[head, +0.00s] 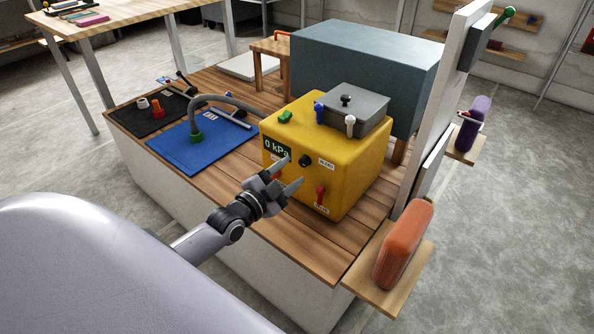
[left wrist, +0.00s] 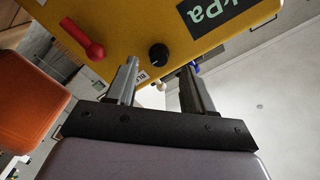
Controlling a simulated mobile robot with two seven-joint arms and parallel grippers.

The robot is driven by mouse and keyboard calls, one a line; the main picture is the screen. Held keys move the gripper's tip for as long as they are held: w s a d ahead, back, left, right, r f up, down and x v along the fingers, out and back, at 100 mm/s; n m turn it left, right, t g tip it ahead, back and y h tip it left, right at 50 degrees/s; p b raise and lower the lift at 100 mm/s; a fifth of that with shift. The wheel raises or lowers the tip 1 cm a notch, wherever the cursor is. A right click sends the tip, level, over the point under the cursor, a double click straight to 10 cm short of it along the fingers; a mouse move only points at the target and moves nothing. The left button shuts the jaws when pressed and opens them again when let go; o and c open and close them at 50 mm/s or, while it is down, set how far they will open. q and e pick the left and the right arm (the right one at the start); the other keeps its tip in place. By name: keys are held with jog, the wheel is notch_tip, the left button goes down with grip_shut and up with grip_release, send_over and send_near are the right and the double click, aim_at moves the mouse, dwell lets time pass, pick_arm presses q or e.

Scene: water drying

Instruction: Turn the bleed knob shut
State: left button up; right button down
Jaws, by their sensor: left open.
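The bleed knob (head: 305,160) is a small black round knob on the front face of the yellow box (head: 352,186), next to a white label. It also shows in the left wrist view (left wrist: 159,54), just beyond the space between my fingertips. My left gripper (head: 293,171) is open and empty in front of that face, with its fingers pointing towards the knob. In the left wrist view my left gripper (left wrist: 160,68) has its two fingers apart, and they appear not to touch the knob. My right gripper is not in view.
The dark display (head: 276,148) reads 0 kPa. A red lever (head: 320,194) is lower on the same face. A grey lidded chamber (head: 358,106) tops the box. A hose (head: 228,101) stands on a blue mat (head: 170,146) at left. An orange block (head: 403,243) is at right.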

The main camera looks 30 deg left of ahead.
aim_at(302, 164)
pick_arm(q)
jog(key=shift+w+d, duration=0.15)
jog(key=shift+w, duration=0.95)
jog(key=shift+w+b, duration=0.4)
jog(key=shift+w, duration=0.25)
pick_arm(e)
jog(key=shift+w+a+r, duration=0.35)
pick_arm(q)
grip_shut()
